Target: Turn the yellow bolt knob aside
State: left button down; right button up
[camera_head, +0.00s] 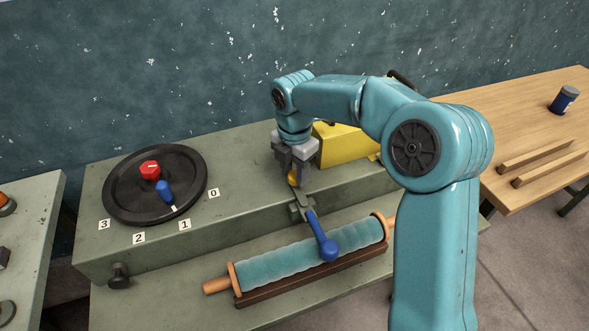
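The yellow bolt knob (292,179) shows as a small yellow patch on the front part of the green-grey bench unit, mostly hidden by my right gripper (294,174). That gripper points down from above, with its grey fingers around the knob. Whether the fingers press on the knob or stand slightly apart from it cannot be told. A blue-handled lever (320,236) with a grey bracket sits just in front of the knob. My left gripper is not in view.
A black dial (134,205) with red and blue knobs and number tags stands to the left. A teal roller (290,262) lies in front. A yellow block (340,144) is behind the gripper. A wooden table (520,120) with a blue can (564,100) is at right.

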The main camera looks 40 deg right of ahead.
aim_at(295, 174)
jog(key=shift+r+m, duration=0.15)
jog(key=shift+m, duration=0.25)
jog(key=m+p, duration=0.1)
jog(key=m, duration=0.2)
jog(key=m+p, duration=0.1)
jog(key=m, duration=0.3)
jog(key=shift+w, duration=0.1)
jog(key=m, duration=0.5)
jog(key=shift+d, duration=0.1)
jog(key=m, duration=0.4)
jog(key=shift+w, duration=0.1)
jog(key=shift+m+p, duration=0.3)
jog(key=shift+m, duration=0.1)
jog(key=o, duration=1.1)
notch_tip(295, 174, up, 16)
jog(key=shift+r+p, duration=0.15)
jog(key=shift+p, duration=0.8)
